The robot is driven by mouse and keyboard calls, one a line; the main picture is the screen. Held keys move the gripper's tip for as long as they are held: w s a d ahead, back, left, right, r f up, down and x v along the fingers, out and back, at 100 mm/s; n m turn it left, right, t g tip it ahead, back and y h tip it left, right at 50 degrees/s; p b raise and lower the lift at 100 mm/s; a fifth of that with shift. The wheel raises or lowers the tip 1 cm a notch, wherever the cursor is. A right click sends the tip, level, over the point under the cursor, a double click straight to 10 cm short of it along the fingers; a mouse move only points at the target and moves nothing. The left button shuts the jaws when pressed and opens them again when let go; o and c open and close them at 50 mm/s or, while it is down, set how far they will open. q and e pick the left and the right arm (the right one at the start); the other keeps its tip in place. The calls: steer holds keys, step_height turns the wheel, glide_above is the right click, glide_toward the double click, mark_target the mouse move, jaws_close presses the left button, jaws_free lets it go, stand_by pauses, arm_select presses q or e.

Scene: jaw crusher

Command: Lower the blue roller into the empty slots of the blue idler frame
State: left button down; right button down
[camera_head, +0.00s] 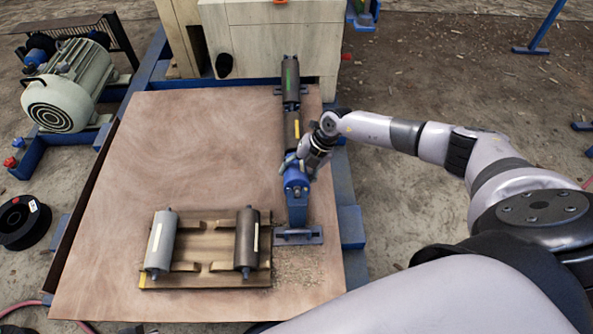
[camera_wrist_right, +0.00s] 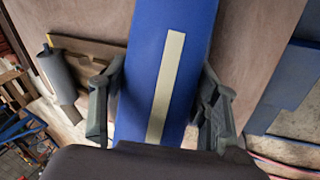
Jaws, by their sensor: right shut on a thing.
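The blue roller (camera_head: 294,180) is at the near end of the idler frame in the head view. It fills the middle of the right wrist view (camera_wrist_right: 150,100), with a cream strip along it. My right gripper (camera_head: 298,164) comes from the right and is shut on the roller, one finger on each side (camera_wrist_right: 163,68). The blue idler frame (camera_head: 298,236) runs away from me on the board, with a dark green-marked roller (camera_head: 291,82) and a dark yellow-marked roller (camera_head: 293,125) farther along. The slots under the blue roller are hidden, so I cannot tell if it is seated. My left gripper is not in view.
A wooden cradle (camera_head: 208,282) holds a grey roller (camera_head: 161,244) and a dark roller (camera_head: 247,239) at the front left. A pale wooden box (camera_head: 275,45) stands at the back. A motor (camera_head: 67,88) and a black spool (camera_head: 22,222) are at left. The board's middle (camera_head: 200,150) is clear.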

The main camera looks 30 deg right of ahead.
steer(key=shift+s+a+f, duration=0.1)
steer(key=shift+f, duration=0.15)
steer(key=c, duration=0.8)
jaws_free()
steer(key=o, duration=0.3)
steer(key=shift+s+f, duration=0.1)
steer(key=shift+s, duration=0.05)
steer(key=v, duration=1.2)
